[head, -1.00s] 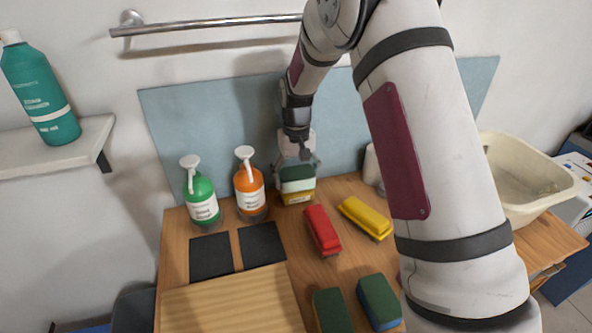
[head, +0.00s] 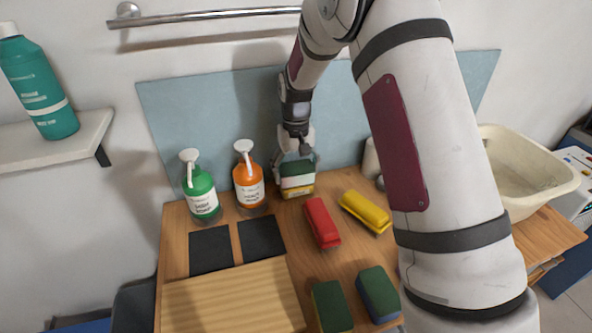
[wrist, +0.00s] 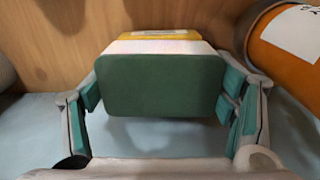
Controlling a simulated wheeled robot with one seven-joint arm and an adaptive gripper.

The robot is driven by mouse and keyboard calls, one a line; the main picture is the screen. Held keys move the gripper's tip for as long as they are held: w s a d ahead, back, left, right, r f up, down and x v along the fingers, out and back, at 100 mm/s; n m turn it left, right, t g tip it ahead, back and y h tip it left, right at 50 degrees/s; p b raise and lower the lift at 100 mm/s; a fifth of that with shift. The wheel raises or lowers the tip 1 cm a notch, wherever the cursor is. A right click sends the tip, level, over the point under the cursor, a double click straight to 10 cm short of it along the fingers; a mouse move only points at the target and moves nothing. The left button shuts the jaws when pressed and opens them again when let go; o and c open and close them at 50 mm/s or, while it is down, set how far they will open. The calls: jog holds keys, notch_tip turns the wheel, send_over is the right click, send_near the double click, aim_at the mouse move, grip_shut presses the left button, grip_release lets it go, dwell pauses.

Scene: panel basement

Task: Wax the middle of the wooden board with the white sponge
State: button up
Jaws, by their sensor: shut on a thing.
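The white sponge (head: 297,181) has a dark green top and sits at the back of the table, with a yellow layer beneath it. It also shows in the wrist view (wrist: 160,47), its green face toward the camera. My gripper (head: 296,164) is over it from above, fingers on two opposite sides, shut on it. Whether the yellow part belongs to the sponge or is a separate thing under it, I cannot tell. The pale wooden board (head: 235,298) lies at the front left of the table, its top bare, its near edge cut off by the frame.
An orange pump bottle (head: 249,188) stands just left of the sponge, a green one (head: 201,192) beyond it. Two dark pads (head: 210,250) lie behind the board. Red (head: 322,222) and yellow brushes (head: 366,212), two green-topped sponges (head: 332,305) and a cream basin (head: 525,180) are rightward.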

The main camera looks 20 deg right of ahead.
aim_at(296, 167)
jog(key=shift+f, duration=0.55)
dwell(1.2)
jog(key=shift+r, duration=0.1)
jog(key=shift+r+p, duration=0.45)
jog(key=shift+r, duration=3)
jog(key=shift+s, duration=0.1)
